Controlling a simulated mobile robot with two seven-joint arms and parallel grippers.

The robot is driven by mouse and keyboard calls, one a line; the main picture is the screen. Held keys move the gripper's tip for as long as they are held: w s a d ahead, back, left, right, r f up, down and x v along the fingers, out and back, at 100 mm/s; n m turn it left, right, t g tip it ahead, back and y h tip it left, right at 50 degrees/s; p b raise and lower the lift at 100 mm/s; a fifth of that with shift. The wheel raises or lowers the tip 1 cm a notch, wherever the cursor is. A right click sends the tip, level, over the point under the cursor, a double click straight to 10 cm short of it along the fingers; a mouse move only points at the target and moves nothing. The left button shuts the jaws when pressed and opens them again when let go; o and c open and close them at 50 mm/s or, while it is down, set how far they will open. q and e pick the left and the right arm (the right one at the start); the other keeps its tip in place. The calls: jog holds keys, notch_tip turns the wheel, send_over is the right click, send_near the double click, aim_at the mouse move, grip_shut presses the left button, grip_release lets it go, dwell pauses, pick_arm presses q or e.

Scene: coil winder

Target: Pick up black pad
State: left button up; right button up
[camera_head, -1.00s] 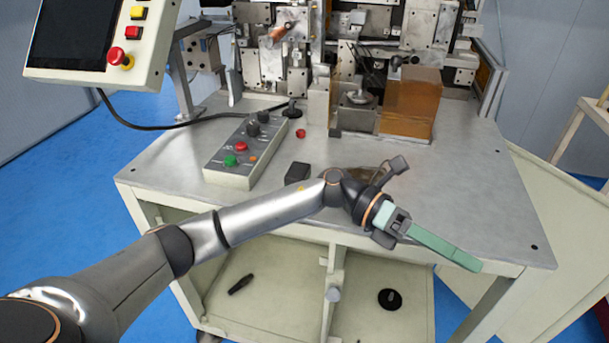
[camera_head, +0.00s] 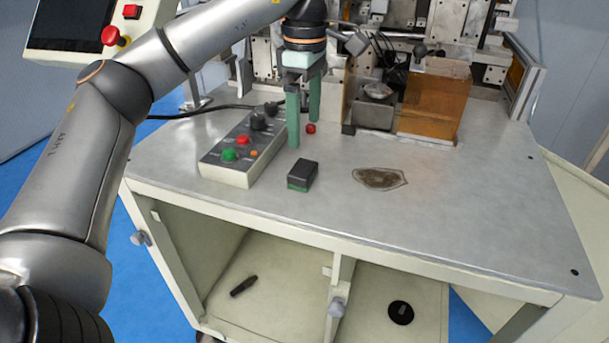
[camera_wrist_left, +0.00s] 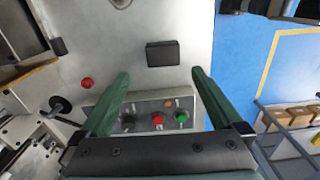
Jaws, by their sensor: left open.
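The black pad (camera_head: 302,174) is a small dark block with a green lower edge, lying on the grey metal tabletop right of the button box. In the left wrist view the pad (camera_wrist_left: 162,53) lies ahead of and between the green fingertips, apart from them. My left gripper (camera_head: 302,133) is open and empty, its green fingers pointing down above the table, behind the pad in the head view. Its fingers also show in the left wrist view (camera_wrist_left: 160,75). My right gripper is not in view.
A button box (camera_head: 243,148) stands left of the pad, with a small red knob (camera_head: 310,128) behind it. An amber block (camera_head: 435,100) and the winder machinery stand at the back. A brown patch (camera_head: 380,178) marks the tabletop; the right side is clear.

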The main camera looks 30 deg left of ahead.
pick_arm(q)
send_over(303, 167)
jog(key=f, duration=0.4)
jog(key=shift+w+f, duration=0.2)
jog(key=shift+f, duration=0.6)
jog(key=shift+s+f+b, duration=0.15)
jog(key=shift+f+b, duration=0.05)
jog(key=shift+f, duration=1)
jog(key=shift+s+f+b, duration=0.1)
jog(key=shift+f+b, duration=0.05)
jog(key=shift+f, duration=1)
jog(key=c, duration=1.2)
jog(key=shift+c, duration=0.2)
jog(key=shift+r, duration=0.1)
